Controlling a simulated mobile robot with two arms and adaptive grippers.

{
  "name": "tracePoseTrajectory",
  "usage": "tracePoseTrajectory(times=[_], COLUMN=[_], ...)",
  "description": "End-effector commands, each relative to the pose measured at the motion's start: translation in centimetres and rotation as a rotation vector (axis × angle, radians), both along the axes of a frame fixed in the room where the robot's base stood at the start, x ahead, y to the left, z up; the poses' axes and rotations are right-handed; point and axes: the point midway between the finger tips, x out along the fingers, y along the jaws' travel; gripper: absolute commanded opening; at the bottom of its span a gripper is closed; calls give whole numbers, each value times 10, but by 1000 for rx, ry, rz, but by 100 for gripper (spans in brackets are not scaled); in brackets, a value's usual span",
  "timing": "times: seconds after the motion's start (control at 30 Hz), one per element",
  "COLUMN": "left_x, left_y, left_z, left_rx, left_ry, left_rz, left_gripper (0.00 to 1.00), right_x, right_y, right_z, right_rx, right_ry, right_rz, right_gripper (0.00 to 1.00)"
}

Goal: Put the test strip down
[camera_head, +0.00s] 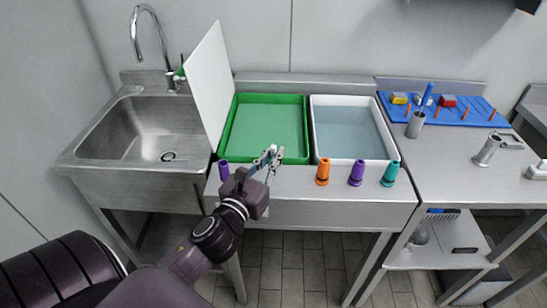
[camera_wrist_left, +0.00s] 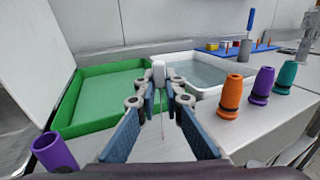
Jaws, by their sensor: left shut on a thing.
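My left gripper (camera_head: 268,158) is over the front edge of the bench, in front of the green tray (camera_head: 224,130). It is shut on the test strip. In the left wrist view my left gripper's fingertips (camera_wrist_left: 158,88) close around a small white piece (camera_wrist_left: 158,70), with a thin line hanging below it; this seems to be the strip. In the head view the strip is too small to make out clearly. The green tray also shows in the left wrist view (camera_wrist_left: 82,118). A white tray (camera_head: 393,148) with clear liquid stands to its right. My right gripper is not in view.
A purple cone (camera_head: 223,170) stands left of my gripper. Orange (camera_head: 322,172), purple (camera_head: 356,173) and teal (camera_head: 390,174) cones stand along the front edge at right. A white panel (camera_head: 208,85) leans beside the sink (camera_head: 90,150). A blue board (camera_head: 470,115) lies at right.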

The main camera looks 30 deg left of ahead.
Motion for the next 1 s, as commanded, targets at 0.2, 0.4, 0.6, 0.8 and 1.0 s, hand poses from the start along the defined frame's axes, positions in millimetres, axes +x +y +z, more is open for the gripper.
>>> tracePoseTrajectory(times=[0.2, 0.4, 0.6, 0.8, 1.0], left_x=[0, 0, 0, 0, -12], left_y=[0, 0, 0, 0, -2], left_z=[0, -3, -3, -2, -2], left_rx=[0, 0, 0, 0, 0], left_ry=[0, 0, 0, -1, 2], left_rz=[0, 0, 0, 0, -1], left_gripper=[2, 13, 26, 26, 26], right_x=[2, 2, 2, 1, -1], right_y=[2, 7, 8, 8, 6], right_z=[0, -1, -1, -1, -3], right_rx=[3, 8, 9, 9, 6], right_ry=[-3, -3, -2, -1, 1], right_rz=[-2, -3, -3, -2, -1], right_gripper=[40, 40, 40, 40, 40])
